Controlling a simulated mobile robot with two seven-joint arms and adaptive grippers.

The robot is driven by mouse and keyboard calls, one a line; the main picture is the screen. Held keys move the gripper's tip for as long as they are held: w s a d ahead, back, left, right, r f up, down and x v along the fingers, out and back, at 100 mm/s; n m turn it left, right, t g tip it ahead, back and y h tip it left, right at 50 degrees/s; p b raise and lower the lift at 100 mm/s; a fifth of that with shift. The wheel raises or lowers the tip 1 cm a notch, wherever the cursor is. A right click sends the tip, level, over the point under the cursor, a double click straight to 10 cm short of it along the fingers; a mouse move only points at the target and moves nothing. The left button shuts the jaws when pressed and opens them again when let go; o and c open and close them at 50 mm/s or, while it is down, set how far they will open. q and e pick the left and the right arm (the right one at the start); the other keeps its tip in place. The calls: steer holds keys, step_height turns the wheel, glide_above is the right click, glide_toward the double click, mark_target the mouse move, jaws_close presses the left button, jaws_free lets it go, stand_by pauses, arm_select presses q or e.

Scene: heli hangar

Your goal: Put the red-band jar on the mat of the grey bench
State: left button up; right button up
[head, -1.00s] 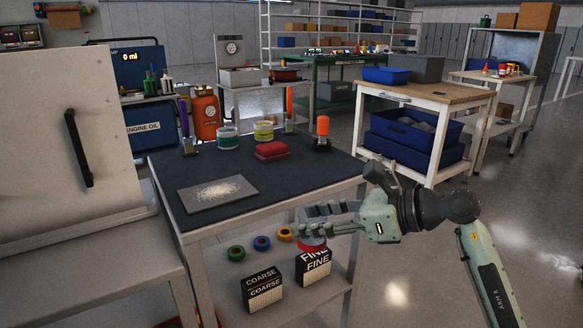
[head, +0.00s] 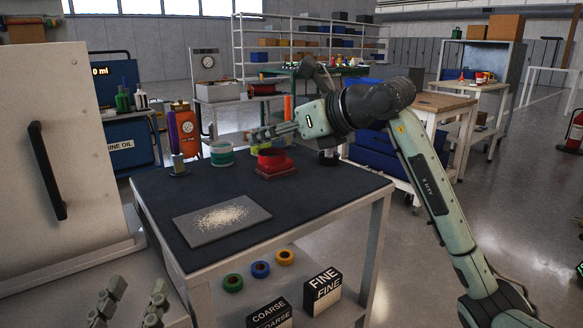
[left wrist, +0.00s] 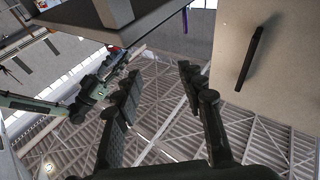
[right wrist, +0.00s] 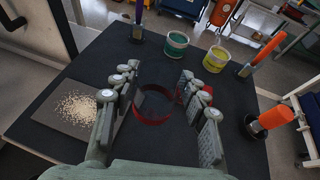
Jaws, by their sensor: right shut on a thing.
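The red-band jar (right wrist: 152,106) is between the fingers of my right gripper (right wrist: 158,84), its red ring seen from above in the right wrist view. In the head view the red-band jar (head: 268,157) overlaps the red block (head: 276,174). My right gripper (head: 268,133) is shut on the jar over the dark mat (head: 310,192) of the grey bench (head: 283,233). I cannot tell whether the jar touches the mat. My left gripper (head: 127,305) is open and empty at lower left; its parted fingers show in the left wrist view (left wrist: 158,75).
A green-band jar (right wrist: 175,43) and a yellow-band jar (right wrist: 216,58) stand at the mat's back. An orange-topped tool (right wrist: 268,122) stands right. A grey plate with pale grains (head: 221,218) lies front left. Tape rolls (head: 260,269) and boxes (head: 322,290) sit below.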

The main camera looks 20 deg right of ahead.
steer(key=w+d+f, duration=0.3)
steer(key=w+d, duration=0.1)
steer(key=shift+w+d+f, duration=0.1)
steer(key=shift+f, duration=0.25)
step_height(320, 180, down, 3)
steer(key=shift+f+b, duration=0.15)
steer(key=shift+b, duration=0.45)
arm_select(q)
steer(key=r+t, duration=0.1)
steer(key=s+r+t, duration=0.1)
steer(key=r, duration=0.1)
steer(key=shift+s+a+r+t+h, duration=0.1)
steer(key=shift+a+r+t+h, duration=0.1)
steer(key=shift+r+t+h, duration=0.1)
arm_select(e)
steer(key=shift+f, duration=0.25)
steer(key=shift+f, duration=0.15)
steer(key=o, duration=1.2)
arm_select(q)
steer(key=shift+r, duration=0.1)
